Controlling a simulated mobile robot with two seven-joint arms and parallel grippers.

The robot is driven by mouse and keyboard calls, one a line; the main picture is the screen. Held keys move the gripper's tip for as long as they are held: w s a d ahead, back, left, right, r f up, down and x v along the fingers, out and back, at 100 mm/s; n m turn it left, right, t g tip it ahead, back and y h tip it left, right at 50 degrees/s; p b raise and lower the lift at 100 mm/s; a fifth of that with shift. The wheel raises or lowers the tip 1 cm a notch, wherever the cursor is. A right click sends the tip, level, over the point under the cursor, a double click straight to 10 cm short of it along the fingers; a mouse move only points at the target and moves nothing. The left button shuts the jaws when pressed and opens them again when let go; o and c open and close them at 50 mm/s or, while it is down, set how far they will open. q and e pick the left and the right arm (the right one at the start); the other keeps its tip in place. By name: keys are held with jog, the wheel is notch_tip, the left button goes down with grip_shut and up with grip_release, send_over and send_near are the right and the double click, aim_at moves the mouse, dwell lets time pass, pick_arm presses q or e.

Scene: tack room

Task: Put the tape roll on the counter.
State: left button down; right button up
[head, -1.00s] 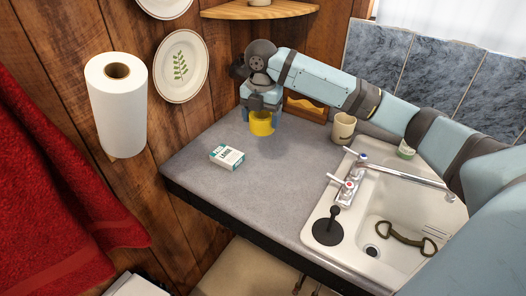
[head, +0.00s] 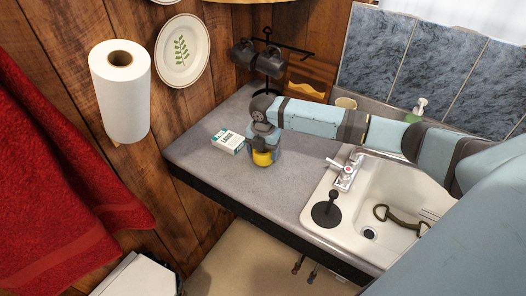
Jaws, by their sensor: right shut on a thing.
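The tape roll (head: 262,158) is yellow and sits at the tip of my right gripper (head: 264,154), which is shut on it. The gripper points down over the middle of the grey counter (head: 216,180). The roll is at or very close to the counter top; I cannot tell whether it touches. The gripper hides the upper part of the roll. My left gripper is not in view.
A small white and teal box (head: 228,141) lies on the counter just left of the roll. The sink (head: 333,236) with its tap (head: 345,176) and a black plunger-like stopper (head: 327,211) is at right. A mug rack (head: 267,62) stands behind. The counter's front left is clear.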

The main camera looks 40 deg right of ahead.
jog(key=shift+f, duration=0.55)
jog(key=shift+f, duration=0.1)
jog(key=o, duration=1)
notch_tip(320, 180, up, 12)
jog(key=shift+r+b, duration=0.15)
jog(key=shift+b, duration=0.55)
